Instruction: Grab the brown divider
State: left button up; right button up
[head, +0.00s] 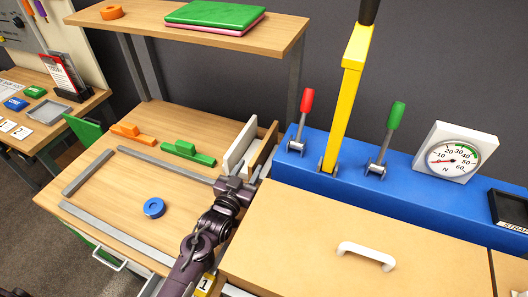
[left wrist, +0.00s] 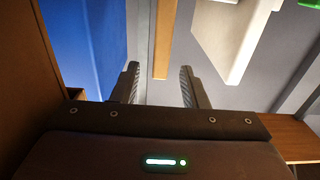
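The brown divider (head: 264,146) is a thin upright wooden panel at the right back of the wooden worktop, between a white divider (head: 240,146) and the blue console. My left gripper (head: 243,182) is at the near end of these dividers. In the left wrist view the gripper (left wrist: 160,88) is open, with nothing between its fingertips. The brown divider (left wrist: 163,40) stands ahead of the gap, roughly in line with it and apart from the fingers. The white divider (left wrist: 228,35) is to its right there. My right gripper is not in view.
The blue console (head: 395,190) with levers and a dial gauge (head: 456,152) stands close on the right. A light wooden drawer front (head: 320,240) is below it. Orange (head: 135,132), green (head: 188,152) and blue (head: 154,208) items lie on the worktop. A shelf (head: 190,28) overhangs the back.

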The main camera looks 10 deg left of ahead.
aim_at(257, 154)
pick_arm(q)
jog(key=w, duration=0.3)
jog(key=w+d+p, duration=0.1)
jog(key=w, duration=0.2)
jog(key=shift+w+d+f, duration=0.1)
jog(key=shift+w+d, duration=0.05)
jog(key=shift+w, duration=0.05)
jog(key=shift+c, duration=0.3)
grip_shut()
